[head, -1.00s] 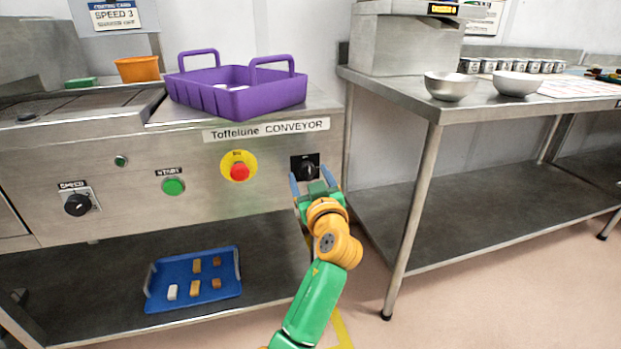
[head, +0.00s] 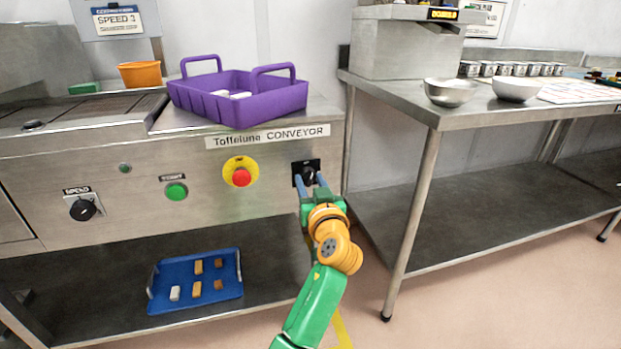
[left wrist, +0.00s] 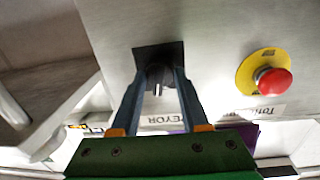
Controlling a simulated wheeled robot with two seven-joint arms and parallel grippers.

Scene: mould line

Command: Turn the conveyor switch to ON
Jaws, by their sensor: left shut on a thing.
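The conveyor switch (head: 307,174) is a black rotary knob on a dark square plate at the right end of the steel conveyor panel. In the left wrist view the knob (left wrist: 159,76) sits between the two blue fingers, with a pale mark on its face. My left gripper (head: 310,182), on a green and orange arm, is shut on the knob from the front; in the left wrist view its fingertips (left wrist: 160,80) lie on both sides of it. The plate's lettering is too small to read. My right gripper is not in view.
A red emergency button (head: 241,177) on a yellow disc sits left of the switch. Further left are a green START button (head: 176,191) and the SPEED knob (head: 83,209). A purple basket (head: 238,110) stands above, and a blue tray (head: 194,305) lies on the shelf below.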

